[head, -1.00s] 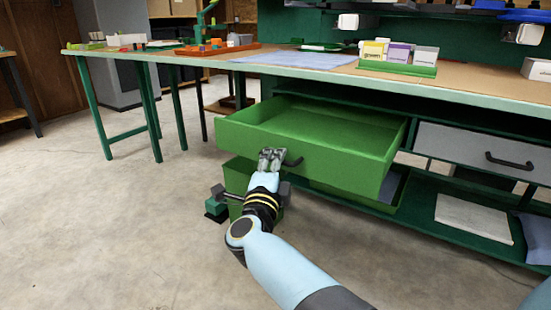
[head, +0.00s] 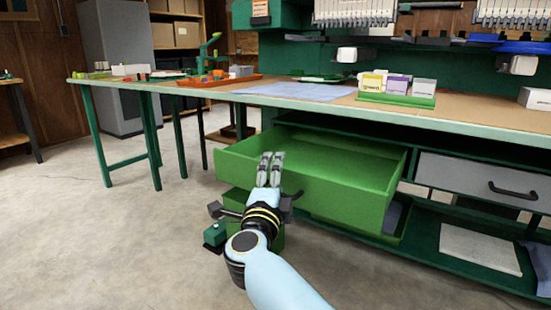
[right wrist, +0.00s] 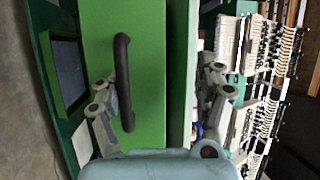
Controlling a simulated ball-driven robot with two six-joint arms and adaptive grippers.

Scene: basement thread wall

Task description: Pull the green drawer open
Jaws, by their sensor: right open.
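The green drawer (head: 340,195) stands pulled well out from under the workbench, its empty inside showing. My right gripper (head: 270,162) is open at the drawer's front, with its fingertips at about the height of the front's top edge in the head view. The dark handle (right wrist: 123,82) shows in the right wrist view, upright in the picture against the green front, close to the left finger. The other finger is to the right, past the drawer's top edge. In the head view my gripper hides most of the handle. My left gripper is out of view.
A grey drawer (head: 478,178) with a black handle sits to the right. A green lower shelf (head: 425,245) holds a pale slab (head: 480,247). The workbench top (head: 320,103) overhangs the drawer. The floor at the left is clear.

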